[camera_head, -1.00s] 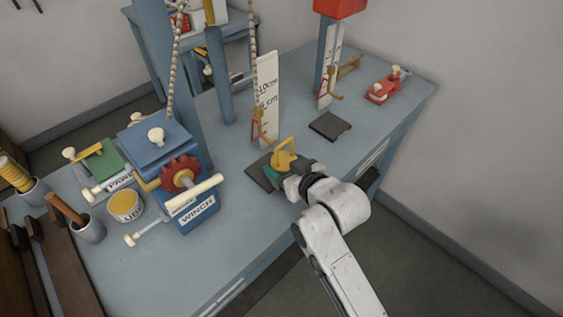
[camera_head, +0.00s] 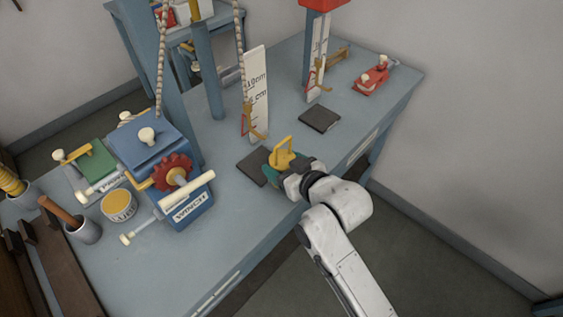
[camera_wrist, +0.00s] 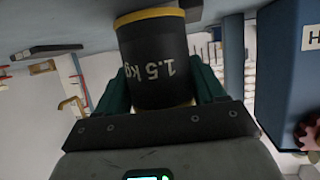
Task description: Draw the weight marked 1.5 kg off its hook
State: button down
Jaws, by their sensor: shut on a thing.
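The 1.5 kg weight (camera_wrist: 150,62) is a black cylinder with yellow bands, and its marking reads upside down in the wrist view. My gripper (camera_wrist: 168,85) is shut on it, with a green finger on each side. In the head view, the weight's yellow top loop (camera_head: 282,152) rises above my gripper (camera_head: 285,170), whose fingers hide most of the body. The near orange hook (camera_head: 255,133) hangs empty by the white cm scale (camera_head: 257,90), left of the loop and apart from it. It also shows empty in the wrist view (camera_wrist: 73,103).
A dark pad (camera_head: 251,167) lies on the blue bench (camera_head: 225,235) just left of the weight. A second hook and scale (camera_head: 318,60) stand farther back, with another pad (camera_head: 320,118). The blue winch (camera_head: 185,210) with its red gear is at left. A red device (camera_head: 371,82) sits at the back right.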

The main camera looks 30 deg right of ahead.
aim_at(285, 158)
jog(key=shift+s+d+r+p, duration=0.2)
jog(key=shift+s+r+p, duration=0.4)
jog(key=shift+r+p, duration=0.15)
jog(key=shift+s+d+r+p, duration=0.2)
jog(key=shift+s+r+p, duration=0.4)
jog(key=shift+r, duration=0.25)
